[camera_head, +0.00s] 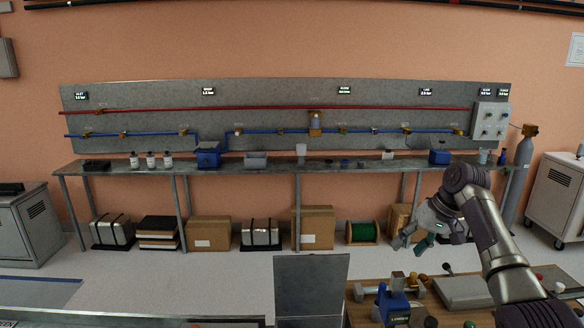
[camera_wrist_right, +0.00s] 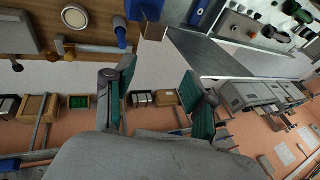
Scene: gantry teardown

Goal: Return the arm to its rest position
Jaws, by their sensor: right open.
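My right arm comes in from the right in the head view. Its gripper (camera_head: 410,243) hangs in the air above the back edge of the wooden table. In the right wrist view the two green-padded fingers (camera_wrist_right: 160,100) are spread wide with nothing between them. My left gripper shows in neither view.
Below the right gripper, the wooden table (camera_head: 364,312) holds a blue vise (camera_head: 391,304), a grey case (camera_head: 462,292) and several small parts. A grey panel (camera_head: 311,289) stands left of it. A long bench (camera_head: 340,168) with piping above runs along the wall. Open floor lies between.

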